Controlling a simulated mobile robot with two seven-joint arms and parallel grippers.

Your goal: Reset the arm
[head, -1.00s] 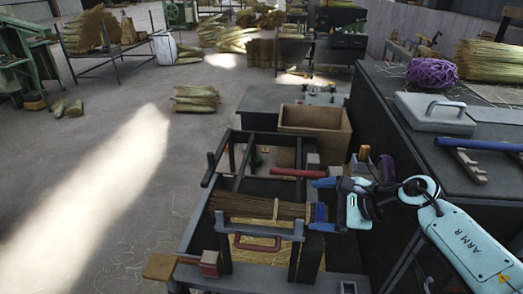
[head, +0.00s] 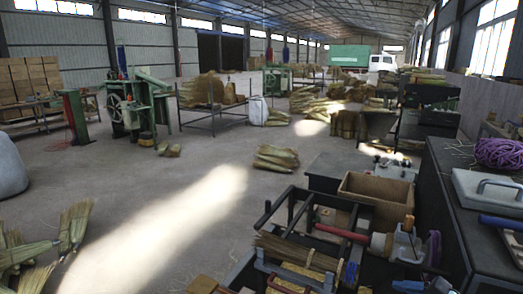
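A small light-blue piece (head: 408,286) at the bottom edge of the head view looks like part of my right arm. Its fingers cannot be made out, so I cannot tell whether the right gripper is open or shut. My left arm and gripper are out of view. A dark-framed winding stand (head: 262,215) is at the lower right, with a bundle of broom straw (head: 295,250) lying across it. A red bar (head: 340,233) points left from a grey fitting (head: 402,245) beside the stand.
A wooden box (head: 375,190) stands behind the stand. The dark bench (head: 450,190) at right carries a purple twine coil (head: 499,153) and a grey lidded case (head: 490,190). Straw bundles (head: 275,158) lie on the floor.

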